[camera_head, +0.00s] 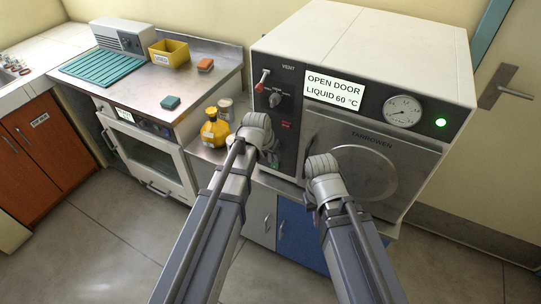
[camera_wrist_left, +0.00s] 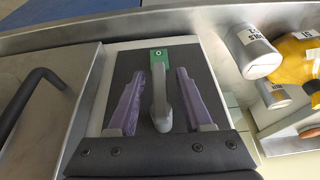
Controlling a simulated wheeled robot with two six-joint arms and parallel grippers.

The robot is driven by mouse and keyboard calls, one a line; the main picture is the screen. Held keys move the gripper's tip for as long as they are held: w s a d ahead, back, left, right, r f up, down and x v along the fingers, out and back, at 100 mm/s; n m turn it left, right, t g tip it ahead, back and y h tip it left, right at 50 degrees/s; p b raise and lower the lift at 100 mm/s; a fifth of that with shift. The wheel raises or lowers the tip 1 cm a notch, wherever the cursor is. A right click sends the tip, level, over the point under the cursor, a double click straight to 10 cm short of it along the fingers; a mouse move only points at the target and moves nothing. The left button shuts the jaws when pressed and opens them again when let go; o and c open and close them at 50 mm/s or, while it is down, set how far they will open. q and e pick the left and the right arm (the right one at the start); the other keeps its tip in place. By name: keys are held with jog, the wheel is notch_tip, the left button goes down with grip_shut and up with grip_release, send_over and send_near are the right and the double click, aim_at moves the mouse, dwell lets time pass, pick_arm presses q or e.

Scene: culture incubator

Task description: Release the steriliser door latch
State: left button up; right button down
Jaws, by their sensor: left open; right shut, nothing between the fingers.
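The steriliser (camera_head: 360,45) stands at the right in the head view, its round-panelled door (camera_head: 415,160) closed. Its display (camera_head: 335,90) reads "OPEN DOOR LIQUID 60 °C" and a green lamp is lit. In the left wrist view a grey latch lever (camera_wrist_left: 161,105) lies on a dark panel below a green plate (camera_wrist_left: 159,56). My left gripper (camera_wrist_left: 169,72) is open, with one purple finger on each side of the lever; contact cannot be told. In the head view my left gripper (camera_head: 258,135) hides most of the latch. My right gripper (camera_head: 322,172) is shut and empty before the door.
A yellow bottle (camera_head: 213,130) and a grey can (camera_head: 225,108) stand just left of my left gripper. A black bar handle (camera_wrist_left: 30,100) shows at the left of the wrist view. A bench (camera_head: 180,85) with a yellow bin (camera_head: 169,53) stands further left.

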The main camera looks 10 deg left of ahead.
pick_arm(q)
jog(key=shift+r, duration=0.1)
jog(key=p+v, duration=0.7)
jog(key=shift+s+r, duration=0.2)
jog(key=shift+r, duration=0.05)
jog(key=s+d+g+y, duration=0.1)
jog(key=s+d+g, duration=0.1)
jog(key=s, duration=0.7)
jog(key=s+d+f+g+y, duration=0.1)
jog(key=s+d, duration=0.3)
jog(key=s, duration=0.5)
jog(key=shift+f+g+y, duration=0.25)
jog(key=shift+g+y, duration=0.05)
jog(key=shift+g, duration=0.5)
